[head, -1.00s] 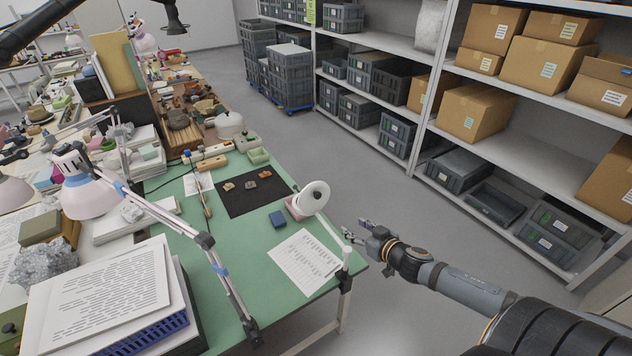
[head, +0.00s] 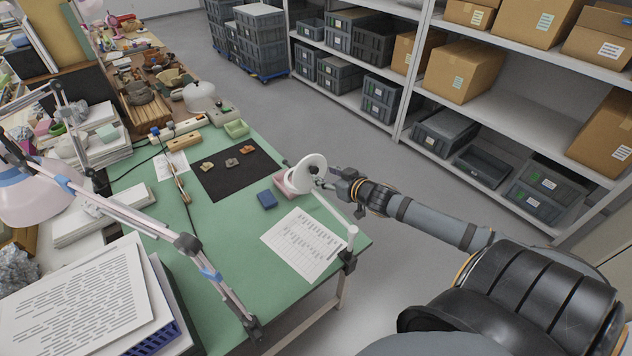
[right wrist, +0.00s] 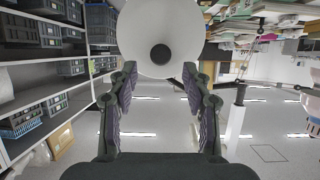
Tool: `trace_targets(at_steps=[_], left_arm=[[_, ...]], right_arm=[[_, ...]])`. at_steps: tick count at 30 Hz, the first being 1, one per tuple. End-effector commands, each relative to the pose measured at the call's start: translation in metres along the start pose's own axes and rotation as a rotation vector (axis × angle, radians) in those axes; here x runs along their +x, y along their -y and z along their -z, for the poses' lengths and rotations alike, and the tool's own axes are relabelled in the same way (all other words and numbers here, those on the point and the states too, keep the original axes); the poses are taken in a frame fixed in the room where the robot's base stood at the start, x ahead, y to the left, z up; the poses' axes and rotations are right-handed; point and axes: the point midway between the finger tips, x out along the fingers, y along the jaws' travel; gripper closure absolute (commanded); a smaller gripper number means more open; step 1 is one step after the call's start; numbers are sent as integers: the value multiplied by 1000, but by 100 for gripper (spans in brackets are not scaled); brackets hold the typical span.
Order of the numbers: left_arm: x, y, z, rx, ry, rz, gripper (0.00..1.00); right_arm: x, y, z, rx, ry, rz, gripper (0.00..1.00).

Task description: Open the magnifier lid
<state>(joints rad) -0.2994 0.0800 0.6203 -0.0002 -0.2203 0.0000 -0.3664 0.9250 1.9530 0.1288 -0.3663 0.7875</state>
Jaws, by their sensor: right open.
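The magnifier (head: 303,177) is a round white head with its lid (head: 309,162) shut over the lens, on a white arm clamped at the right edge of the green table. My left gripper is not in view.
A lamp arm (head: 150,225) crosses the table's left side. Shelves with boxes stand beyond a clear floor.

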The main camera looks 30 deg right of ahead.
Motion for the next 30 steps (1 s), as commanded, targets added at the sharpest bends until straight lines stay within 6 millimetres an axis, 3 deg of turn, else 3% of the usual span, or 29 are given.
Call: trace_targets(at_steps=[1,6,13,22,30], left_arm=[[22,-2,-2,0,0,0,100],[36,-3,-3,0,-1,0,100],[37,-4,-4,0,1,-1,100],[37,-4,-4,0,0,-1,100],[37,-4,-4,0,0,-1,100]], right_arm=[[12,1,-9,2,-5,4,51],[35,2,-4,7,-4,4,51],[55,1,0,4,-1,2,51],[57,1,0,-1,1,3,51],[57,1,0,-1,1,3,86]])
